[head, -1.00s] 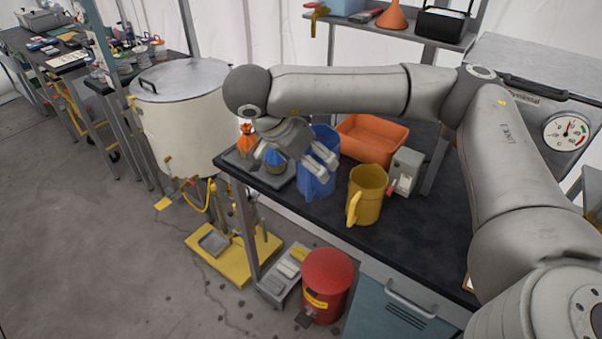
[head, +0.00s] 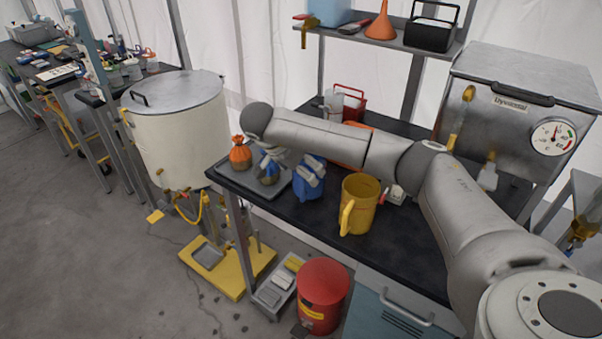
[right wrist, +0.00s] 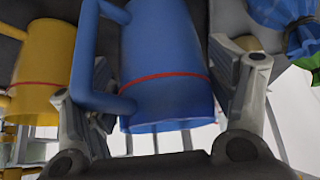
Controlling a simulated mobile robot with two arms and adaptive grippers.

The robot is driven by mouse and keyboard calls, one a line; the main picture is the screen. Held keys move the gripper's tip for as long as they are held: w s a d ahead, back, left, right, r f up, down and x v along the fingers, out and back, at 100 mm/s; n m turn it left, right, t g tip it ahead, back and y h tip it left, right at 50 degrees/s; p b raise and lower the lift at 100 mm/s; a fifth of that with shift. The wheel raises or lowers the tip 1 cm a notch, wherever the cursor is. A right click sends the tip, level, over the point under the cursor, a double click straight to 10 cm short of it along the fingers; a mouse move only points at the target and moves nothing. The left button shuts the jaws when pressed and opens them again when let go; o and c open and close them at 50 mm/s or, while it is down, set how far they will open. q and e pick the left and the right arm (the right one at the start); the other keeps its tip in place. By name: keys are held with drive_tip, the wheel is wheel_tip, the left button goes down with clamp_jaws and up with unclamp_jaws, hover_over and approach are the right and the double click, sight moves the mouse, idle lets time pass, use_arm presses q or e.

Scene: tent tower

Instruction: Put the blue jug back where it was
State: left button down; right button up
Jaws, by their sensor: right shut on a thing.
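The blue jug (head: 308,190) is at the front edge area of the dark bench, just left of the yellow jug (head: 360,206). My right gripper (head: 313,172) is shut on the blue jug; its fingers and wrist cover part of the jug in the head view. In the right wrist view the blue jug (right wrist: 165,65), with a red line round it and its handle to the left, sits between the two fingers (right wrist: 165,95). Whether its base touches the bench is unclear. My left gripper is not in view.
A grey tray (head: 226,178) with an orange tied bag (head: 240,155) and a blue one (head: 268,170) lies left of the blue jug. A red carrier (head: 348,103) stands behind. A metal oven (head: 520,100) is at the right.

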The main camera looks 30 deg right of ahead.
drive_tip(key=shift+f+p, duration=0.35)
drive_tip(key=shift+f, duration=0.8)
drive_tip(key=shift+f, duration=0.15)
drive_tip(key=o, duration=1.4)
drive_tip(key=shift+c, duration=0.2)
